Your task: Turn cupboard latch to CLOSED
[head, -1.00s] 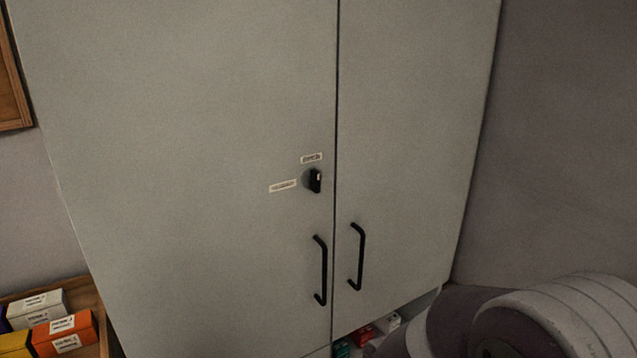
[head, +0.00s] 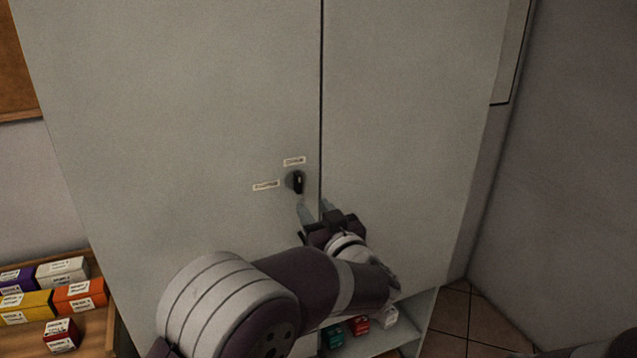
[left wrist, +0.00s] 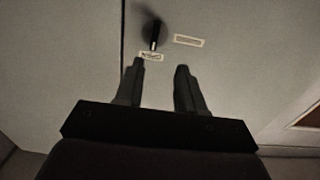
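The cupboard latch (head: 298,181) is a small black knob on a round base on the left door (head: 200,120), near the gap between the doors. Its grip stands upright, in line with a label (head: 294,161) above it. A second label (head: 265,185) is to its left. Their print is too blurred to read. My left gripper (head: 315,208) is open and empty, just below the latch and apart from it. In the left wrist view the latch (left wrist: 154,36) appears upside down beyond the open fingers (left wrist: 159,68). My right gripper is out of view.
My left forearm hides the door handles. An open shelf below the doors holds small boxes, including a red one (head: 359,325). A wooden surface (head: 95,325) at left carries several coloured boxes. A grey wall (head: 570,180) stands at right. The door front around the latch is clear.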

